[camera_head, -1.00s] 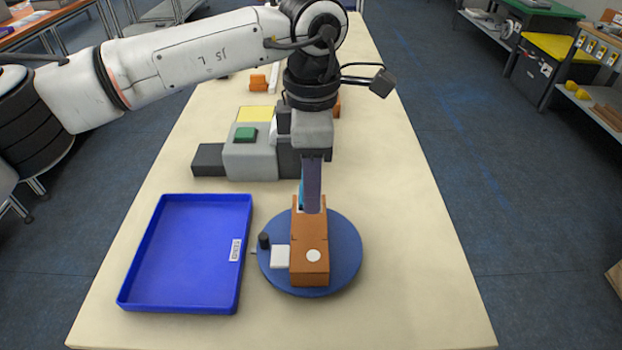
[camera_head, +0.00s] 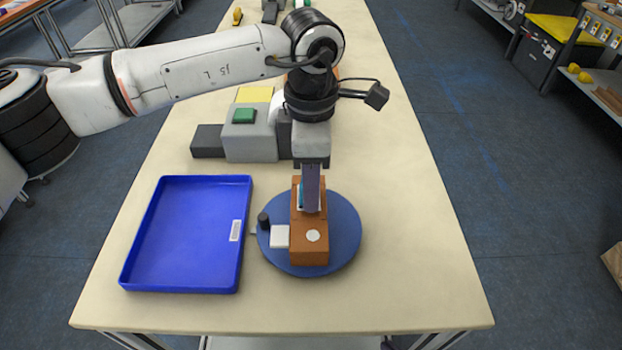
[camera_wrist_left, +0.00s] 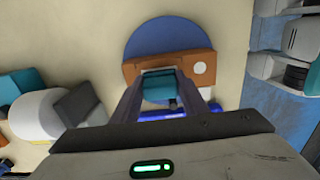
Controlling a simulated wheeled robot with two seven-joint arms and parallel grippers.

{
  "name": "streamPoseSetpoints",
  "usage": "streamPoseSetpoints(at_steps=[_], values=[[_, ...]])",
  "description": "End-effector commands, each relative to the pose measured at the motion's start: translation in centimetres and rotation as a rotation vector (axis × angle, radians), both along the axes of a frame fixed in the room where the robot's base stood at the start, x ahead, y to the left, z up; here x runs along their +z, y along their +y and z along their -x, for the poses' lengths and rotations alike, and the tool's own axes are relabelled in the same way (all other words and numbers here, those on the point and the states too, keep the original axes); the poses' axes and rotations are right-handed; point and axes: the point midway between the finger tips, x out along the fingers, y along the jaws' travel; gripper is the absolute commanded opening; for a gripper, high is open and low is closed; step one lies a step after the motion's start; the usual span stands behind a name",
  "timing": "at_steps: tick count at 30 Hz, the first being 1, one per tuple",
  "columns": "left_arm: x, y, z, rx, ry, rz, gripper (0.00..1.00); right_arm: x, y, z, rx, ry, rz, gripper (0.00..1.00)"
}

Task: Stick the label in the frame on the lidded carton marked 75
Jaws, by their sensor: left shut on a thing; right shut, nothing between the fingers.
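A brown box (camera_head: 311,248) with a round white spot on its top lies on a blue round plate (camera_head: 346,240). No number can be read on it. My left gripper (camera_head: 311,206) points down over the far part of the box and is shut on a small teal block (camera_wrist_left: 164,88). The block's underside is hidden, and I cannot tell whether it touches the box. A little white shows beside the fingers. In the left wrist view the box (camera_wrist_left: 202,68) lies across the fingertips. My right gripper is not in view.
A white square piece (camera_head: 279,237) and a black knob (camera_head: 263,220) are beside the box. An empty blue tray (camera_head: 190,290) stands to the left. A grey machine with a green button (camera_head: 243,115) is behind. The table's right side is clear.

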Motion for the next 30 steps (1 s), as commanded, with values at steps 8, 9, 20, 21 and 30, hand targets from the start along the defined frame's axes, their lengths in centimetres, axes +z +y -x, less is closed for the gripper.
streamPoseSetpoints(at_steps=[8,9,20,21,30], values=[[0.04,0.00,-0.01,0.000,0.000,0.000,0.15,0.01,0.00,-0.01,0.000,0.000,0.000,0.00],[0.03,0.00,-0.01,0.000,0.000,0.000,0.15,0.01,-0.01,-0.03,0.000,-0.001,0.000,0.00],[-0.40,-0.01,0.00,0.000,0.000,0.000,0.15,-0.34,-0.01,-0.06,0.000,-0.001,0.000,0.00],[-0.46,-0.01,0.00,0.000,0.000,0.000,0.15,-0.39,-0.02,-0.06,0.000,-0.001,0.000,0.00],[-0.89,-0.01,0.00,0.000,0.000,0.000,0.15,-0.75,-0.01,-0.06,0.000,-0.001,0.000,0.00]])
